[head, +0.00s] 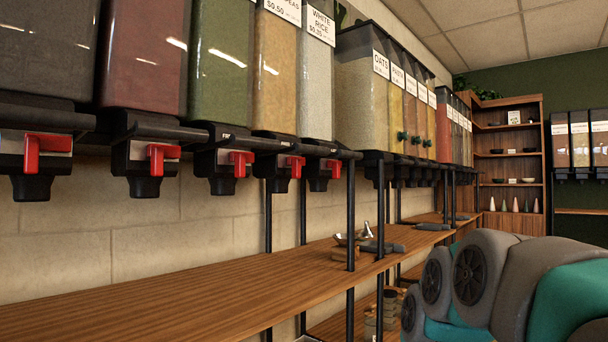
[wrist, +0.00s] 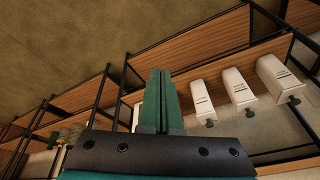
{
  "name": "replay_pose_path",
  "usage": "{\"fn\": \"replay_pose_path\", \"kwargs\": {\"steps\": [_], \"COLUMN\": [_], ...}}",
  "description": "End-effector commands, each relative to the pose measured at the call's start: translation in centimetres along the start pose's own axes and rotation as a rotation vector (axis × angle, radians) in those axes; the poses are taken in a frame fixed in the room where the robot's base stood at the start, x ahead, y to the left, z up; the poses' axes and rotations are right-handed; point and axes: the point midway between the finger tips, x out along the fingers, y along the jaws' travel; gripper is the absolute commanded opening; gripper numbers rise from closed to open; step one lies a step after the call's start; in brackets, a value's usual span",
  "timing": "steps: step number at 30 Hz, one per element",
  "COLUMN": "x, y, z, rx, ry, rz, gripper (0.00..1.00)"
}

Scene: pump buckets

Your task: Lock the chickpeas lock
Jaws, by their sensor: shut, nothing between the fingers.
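A row of bulk dispensers hangs along the left wall in the head view. A tan-filled dispenser (head: 275,75) carries a partly cut-off label (head: 283,9) ending in "EAS"; I cannot confirm that it reads chickpeas. Its red lock handle (head: 295,166) is on the black spout below, and whether it is locked cannot be told. My gripper (wrist: 160,73) shows in the wrist view with its two green fingers together and nothing between them. It is apart from the dispensers, and no lock handle shows in that view.
The white rice dispenser (head: 317,85) and green-filled dispenser (head: 217,75) flank it, with similar red handles. A wooden shelf (head: 200,285) runs below, with black posts (head: 351,210) in front. The wrist view shows white bins (wrist: 238,90) and wooden shelving (wrist: 195,48).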

Motion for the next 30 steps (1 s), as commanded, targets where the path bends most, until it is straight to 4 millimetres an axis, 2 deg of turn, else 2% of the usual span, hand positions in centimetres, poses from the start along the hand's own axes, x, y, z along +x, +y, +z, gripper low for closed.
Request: {"fn": "replay_pose_path", "kwargs": {"steps": [1, 6, 12, 15, 21, 25, 30], "x": [-0.9, -5.0, -10.4, -13.0, -18.4, -21.6, -25.2], "y": [0.3, 0.8, 0.8, 0.6, -0.3, -1.2, -2.8], "z": [-2.9, -11.5, -20.0, -23.5, -29.1, -31.4, -33.1], "rx": [-0.041, -0.197, -0.397, -0.502, -0.721, -0.869, -1.066], "ry": [0.052, 0.219, 0.411, 0.504, 0.683, 0.790, 0.920], "rz": [0.000, 0.006, 0.042, 0.074, 0.160, 0.236, 0.358], "gripper": [0.00, 0.00, 0.00, 0.00, 0.00, 0.00, 0.00]}}
